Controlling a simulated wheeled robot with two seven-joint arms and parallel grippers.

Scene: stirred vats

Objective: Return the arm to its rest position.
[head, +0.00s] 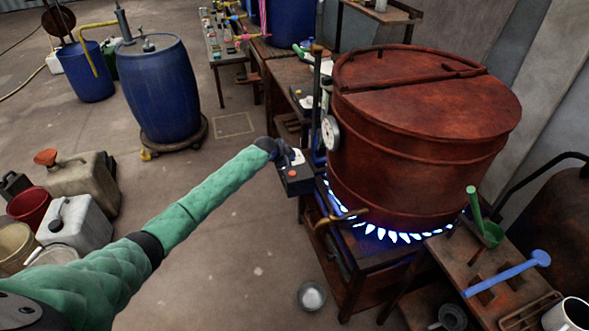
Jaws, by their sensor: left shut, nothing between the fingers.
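My left arm, in a green padded sleeve, reaches in from the lower left of the head view. My left gripper (284,156) is at its far end, small and dark, shut with nothing in it. It is in front of a small dark control box (297,178) on the left side of the burner stand; I cannot tell whether they touch. A large rust-red lidded vat (420,140) stands to the right of the gripper over a ring of blue flames (395,236). My right gripper does not show.
A round gauge (330,132) and a brass tap (340,217) stick out from the vat. A side table at lower right holds a green ladle (490,232) and a blue paddle (510,272). Blue barrels (160,90) and canisters (75,220) stand left. A metal bowl (311,296) lies on the floor.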

